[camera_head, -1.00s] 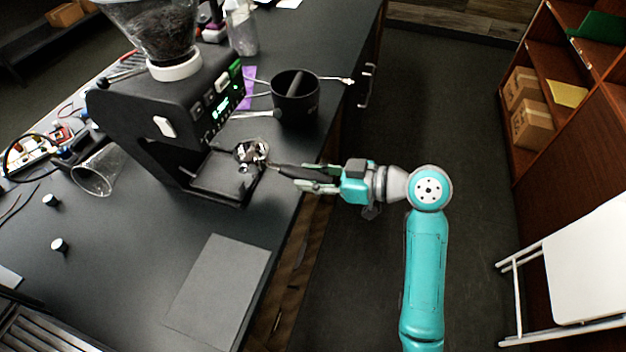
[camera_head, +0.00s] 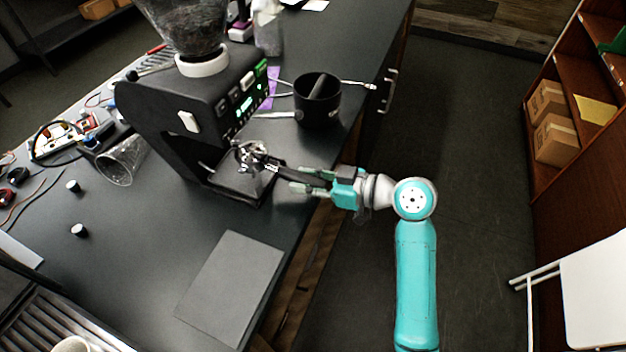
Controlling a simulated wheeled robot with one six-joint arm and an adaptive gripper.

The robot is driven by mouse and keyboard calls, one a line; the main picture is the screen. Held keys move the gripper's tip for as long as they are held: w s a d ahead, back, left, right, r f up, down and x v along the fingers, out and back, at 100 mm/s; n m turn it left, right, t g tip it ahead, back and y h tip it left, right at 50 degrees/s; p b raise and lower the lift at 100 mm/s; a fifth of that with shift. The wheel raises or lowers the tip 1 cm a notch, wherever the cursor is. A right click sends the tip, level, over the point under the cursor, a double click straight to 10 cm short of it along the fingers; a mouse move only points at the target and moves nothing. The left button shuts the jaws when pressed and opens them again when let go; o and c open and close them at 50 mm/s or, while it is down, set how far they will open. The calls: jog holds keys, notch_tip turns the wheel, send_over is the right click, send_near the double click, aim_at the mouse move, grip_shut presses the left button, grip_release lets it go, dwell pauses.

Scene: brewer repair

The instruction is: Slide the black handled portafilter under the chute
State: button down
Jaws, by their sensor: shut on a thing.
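The portafilter has a shiny metal head (camera_head: 250,153) and a black handle (camera_head: 290,171). The black grinder (camera_head: 185,103) stands on the counter with a bean hopper on top. The portafilter head is over the grinder's base tray (camera_head: 238,186), at the front of its opening, below the lit button panel. The chute itself is hidden under the grinder's body, so I cannot tell whether the head is directly below it.
A black knock box (camera_head: 317,103) with a bar stands behind the portafilter, with metal tools beside it. A grey mat (camera_head: 232,287) lies on the counter in front. A clear cup (camera_head: 122,160) lies left of the grinder.

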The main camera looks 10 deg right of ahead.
aim_at(286, 178)
jog(key=shift+r+x, duration=0.2)
jog(key=shift+x, duration=0.85)
jog(key=shift+r+x, duration=0.2)
jog(key=shift+x, duration=0.9)
jog(key=shift+w+a+f, duration=0.25)
jog(key=shift+a+f, duration=0.05)
jog(key=shift+f, duration=0.05)
jog(key=c, duration=0.7)
grip_release()
jog(key=shift+c, duration=0.2)
jog(key=shift+f, duration=0.1)
